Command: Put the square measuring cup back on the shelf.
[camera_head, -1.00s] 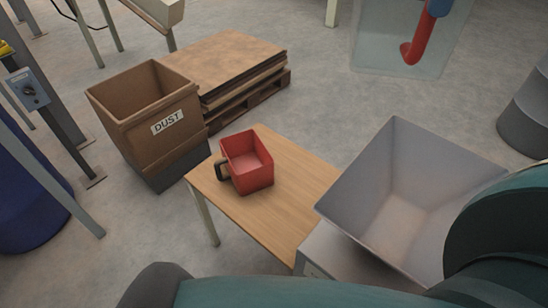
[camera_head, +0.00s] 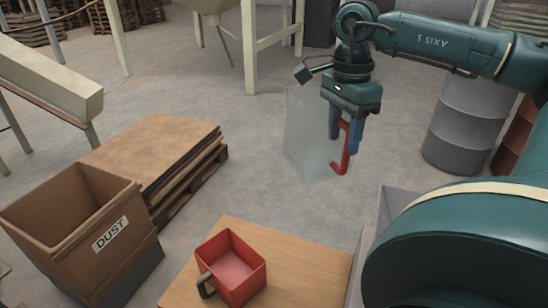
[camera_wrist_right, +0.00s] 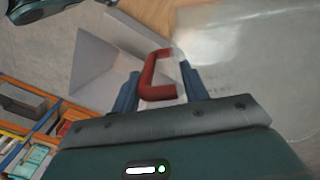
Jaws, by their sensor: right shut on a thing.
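A large clear, square-sided measuring cup (camera_head: 308,135) with a red handle (camera_head: 343,163) hangs in the air at the upper middle of the head view. My right gripper (camera_head: 346,135) points down, its blue fingers shut on that handle. The wrist view shows the red handle (camera_wrist_right: 148,80) between the fingers, with the see-through wall (camera_wrist_right: 235,65) to its right. I cannot make out any contents. A red square cup (camera_head: 232,268) with a dark handle stands on the wooden table (camera_head: 300,268). My left gripper is not in view.
A brown DUST bin (camera_head: 75,225) and a pallet with boards (camera_head: 155,150) stand left. A grey drum (camera_head: 468,125) stands right. The wrist view shows a grey hopper (camera_wrist_right: 95,62) and, lower left, an orange-edged shelf (camera_wrist_right: 45,128) with items. Floor behind the table is open.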

